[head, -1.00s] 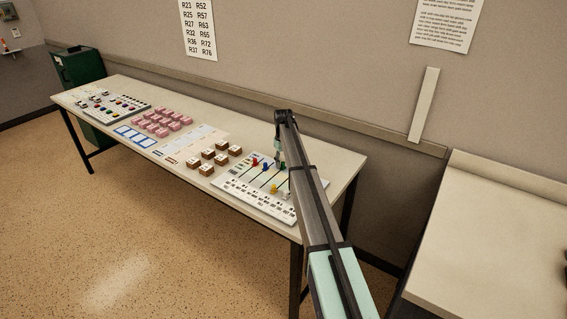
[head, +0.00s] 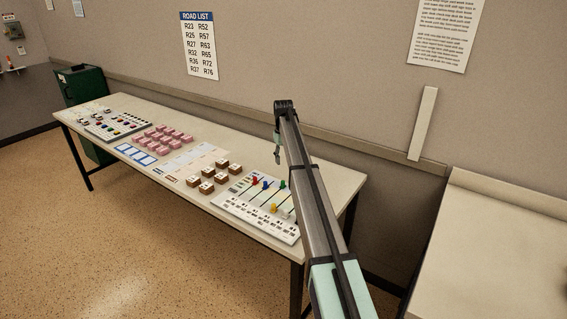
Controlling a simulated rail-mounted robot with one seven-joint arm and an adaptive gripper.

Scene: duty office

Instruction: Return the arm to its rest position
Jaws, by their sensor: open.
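My arm (head: 320,205) rises from the bottom right of the head view and reaches over the right end of the long table. My gripper (head: 277,158) hangs down from the arm's far end, small in the view, above the back part of the slotted board. It looks empty and apart from everything below it. The slotted white board (head: 236,206) lies under it with red, blue, green and yellow pieces; my arm hides its right part.
The long table (head: 330,184) also bears brown blocks (head: 207,187), pink blocks (head: 172,137) and a board of coloured pegs (head: 118,126). A green bin (head: 80,88) stands at the far left. A second table (head: 500,240) is at the right. The wall runs close behind.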

